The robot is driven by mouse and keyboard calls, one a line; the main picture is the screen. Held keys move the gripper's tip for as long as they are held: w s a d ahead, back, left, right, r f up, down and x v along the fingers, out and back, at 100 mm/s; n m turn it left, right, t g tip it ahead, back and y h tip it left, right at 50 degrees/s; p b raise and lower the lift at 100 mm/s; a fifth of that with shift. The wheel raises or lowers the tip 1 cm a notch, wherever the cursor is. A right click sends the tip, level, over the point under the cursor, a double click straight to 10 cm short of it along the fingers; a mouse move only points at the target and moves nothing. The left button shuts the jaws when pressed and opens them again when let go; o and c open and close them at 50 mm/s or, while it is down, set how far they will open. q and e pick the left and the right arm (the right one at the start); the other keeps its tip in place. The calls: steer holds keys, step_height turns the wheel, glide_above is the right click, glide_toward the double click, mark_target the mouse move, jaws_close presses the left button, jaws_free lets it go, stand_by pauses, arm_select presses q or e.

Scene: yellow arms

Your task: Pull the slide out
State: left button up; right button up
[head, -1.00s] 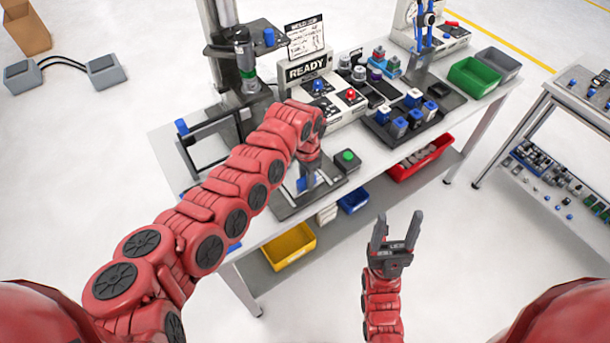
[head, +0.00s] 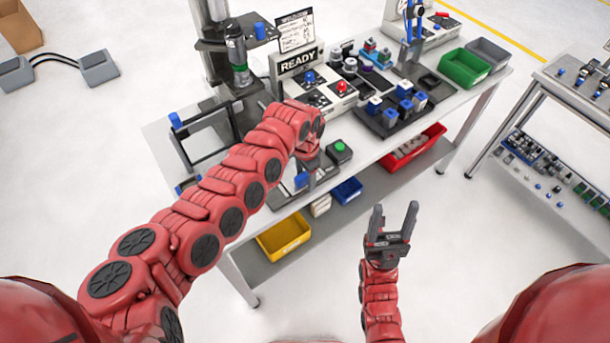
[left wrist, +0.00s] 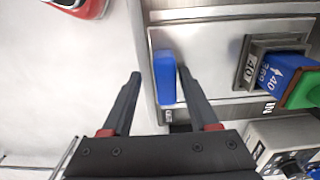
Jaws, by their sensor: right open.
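The slide is a grey plate (left wrist: 210,60) with an upright blue handle (left wrist: 164,77) at its edge. A blue block (left wrist: 283,72) with a green top sits in a dark holder on the plate. My left gripper (left wrist: 160,72) is open, its two dark fingers on either side of the handle's line. The handle is closer to the right finger; contact cannot be told. In the head view, a blue piece (head: 301,180) shows below my left wrist, and my arm hides much of the station. My right gripper (head: 395,206) is open and empty, in front of the bench.
The bench holds a READY sign (head: 298,62), a column press (head: 238,60), a green button box (head: 339,151) and a dark tray (head: 378,122) of blue-topped parts. Yellow (head: 285,238) and red (head: 414,152) bins sit on the shelf below. Floor around my right gripper is clear.

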arm_select(q)
steer(key=shift+w+a, duration=0.1)
steer(key=shift+r, duration=0.35)
step_height(320, 180, up, 10)
steer(key=b, duration=0.4)
steer(key=shift+f, duration=0.25)
step_height(320, 180, up, 7)
